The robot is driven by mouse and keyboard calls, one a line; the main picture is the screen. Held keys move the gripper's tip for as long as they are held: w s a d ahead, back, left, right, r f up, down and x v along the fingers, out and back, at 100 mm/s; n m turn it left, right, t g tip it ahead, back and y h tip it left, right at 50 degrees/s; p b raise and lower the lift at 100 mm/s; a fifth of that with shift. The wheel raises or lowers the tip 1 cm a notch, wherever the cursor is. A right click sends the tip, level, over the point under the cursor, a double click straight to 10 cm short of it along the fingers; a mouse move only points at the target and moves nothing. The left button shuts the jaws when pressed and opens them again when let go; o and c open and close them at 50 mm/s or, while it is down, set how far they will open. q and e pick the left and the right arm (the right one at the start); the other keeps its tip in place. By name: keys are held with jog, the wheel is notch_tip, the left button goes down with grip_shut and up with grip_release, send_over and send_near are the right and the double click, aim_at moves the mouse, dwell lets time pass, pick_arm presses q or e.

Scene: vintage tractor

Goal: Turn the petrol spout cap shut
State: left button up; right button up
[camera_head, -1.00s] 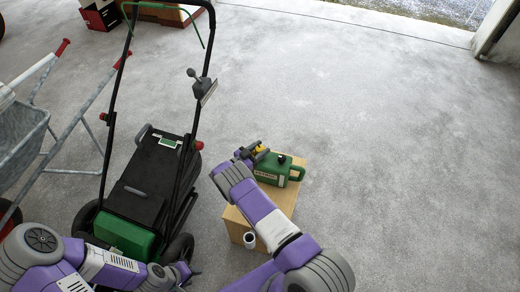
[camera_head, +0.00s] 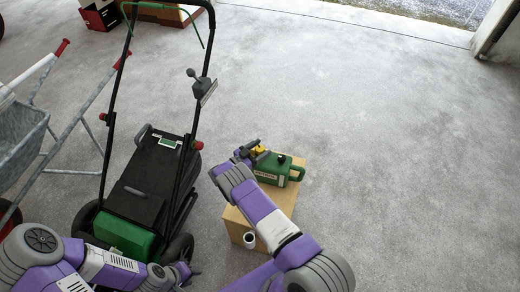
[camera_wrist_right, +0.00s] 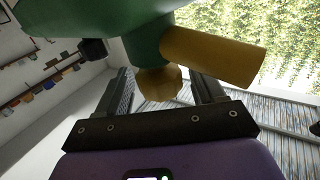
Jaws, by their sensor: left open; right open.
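The green petrol can (camera_head: 273,173) stands on a wooden box (camera_head: 287,205). Its yellow spout shows in the right wrist view (camera_wrist_right: 215,55), slanting to the right from the green neck (camera_wrist_right: 150,38). A yellow faceted cap (camera_wrist_right: 158,82) sits below the neck in that view. My right gripper (camera_wrist_right: 163,92) is open, with one dark finger on each side of the cap; I cannot tell whether either finger touches it. In the head view the right gripper (camera_head: 253,151) is at the can's left end, partly covering the yellow parts. My left gripper (camera_head: 188,271) is open, low beside the mower.
A black and green lawn mower (camera_head: 150,185) stands left of the box. A grey wheelbarrow (camera_head: 22,140) is at the far left. The concrete floor (camera_head: 400,170) to the right is clear.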

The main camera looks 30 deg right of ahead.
jog(key=s+a, duration=0.1)
jog(key=a, duration=0.6)
jog(key=shift+a+p, duration=0.25)
jog(key=shift+p, duration=0.15)
